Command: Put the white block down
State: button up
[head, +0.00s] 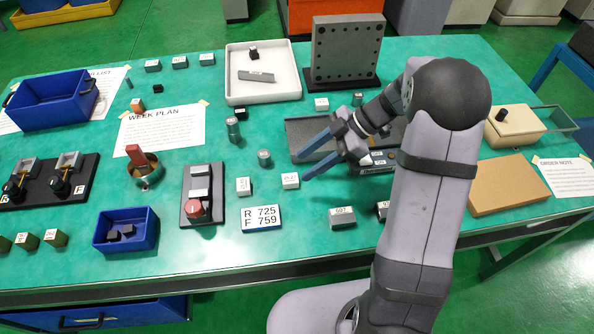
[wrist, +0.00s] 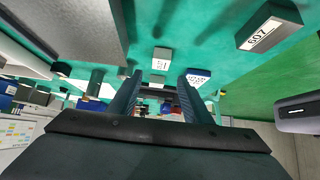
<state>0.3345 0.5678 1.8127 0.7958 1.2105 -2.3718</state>
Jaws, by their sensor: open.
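A small white block (head: 290,181) with a dark printed label stands on the green table, just beyond my fingertips. It also shows in the wrist view (wrist: 161,58), apart from the fingers. My gripper (head: 300,167) has its two blue fingers spread with nothing between them. In the wrist view the fingers (wrist: 157,88) are apart too. A second white block (head: 243,186) stands to the left of the first, near the red-knobbed switch box. Another pale labelled block (head: 322,104) stands farther back by the dark perforated plate.
A card reading R 725 F 759 (head: 261,217) stands in front of the white blocks. A grey metal cylinder (head: 264,157) stands behind. A long grey tray (head: 300,131) lies under my wrist.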

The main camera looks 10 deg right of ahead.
jog(key=shift+v, duration=2.5)
jog(key=s+f+m+h, duration=0.1)
jog(key=s+m, duration=0.1)
jog(key=s, duration=0.1)
jog(key=s+a+f+m+g+h, duration=0.1)
jog(key=s+m, duration=0.1)
jog(key=m, duration=0.1)
jog(key=s+m+h, duration=0.2)
jog(key=s, duration=0.1)
jog(key=shift+s+a+f+m, duration=0.3)
jog(key=shift+s+f+m, duration=0.05)
jog(key=shift+f+m, duration=0.05)
jog(key=s+m+h, duration=0.1)
jog(key=s+m, duration=0.1)
jog(key=s+f+m+h, duration=0.1)
jog(key=s+m, duration=0.2)
jog(key=s+d+f+m+h, duration=0.1)
jog(key=s+m+h, duration=0.1)
jog(key=shift+s+d+f+m, duration=0.15)
jog(key=shift+s+m, duration=0.1)
jog(key=shift+m, duration=0.05)
jog(key=shift+s+d+f+m+t+h, duration=0.15)
jog(key=shift+s+f+m+t+h, duration=0.1)
jog(key=shift+s+m, duration=0.3)
jog(key=shift+s+d+f+m+t+h, duration=0.15)
jog(key=shift+s+m+t+h, duration=0.15)
jog(key=shift+m, duration=0.45)
jog(key=shift+r, duration=0.15)
